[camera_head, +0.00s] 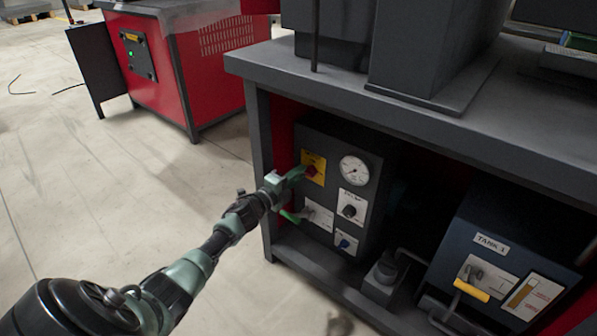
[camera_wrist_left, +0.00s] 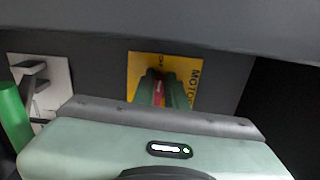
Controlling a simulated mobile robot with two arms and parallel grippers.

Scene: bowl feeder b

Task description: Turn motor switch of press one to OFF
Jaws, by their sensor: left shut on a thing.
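The motor switch is a red knob (camera_head: 311,171) on a yellow plate (camera_head: 319,162), at the upper left of a dark control box under the grey bench. My left gripper (camera_head: 302,172) reaches it from the left in the head view. In the left wrist view, its green fingers (camera_wrist_left: 165,90) are shut on the red knob (camera_wrist_left: 158,92), one on each side. The yellow plate (camera_wrist_left: 134,68) with part of the word "MOTOR" shows behind them. The fingers hide much of the knob, so I cannot tell its exact setting. My right gripper is not in view.
The control box also bears a round gauge (camera_head: 354,170), a black knob (camera_head: 349,211), a blue knob (camera_head: 344,243) and a green-handled lever (camera_head: 291,217) close below my gripper. The bench top (camera_head: 300,70) overhangs the box. A tank box (camera_head: 490,243) stands right.

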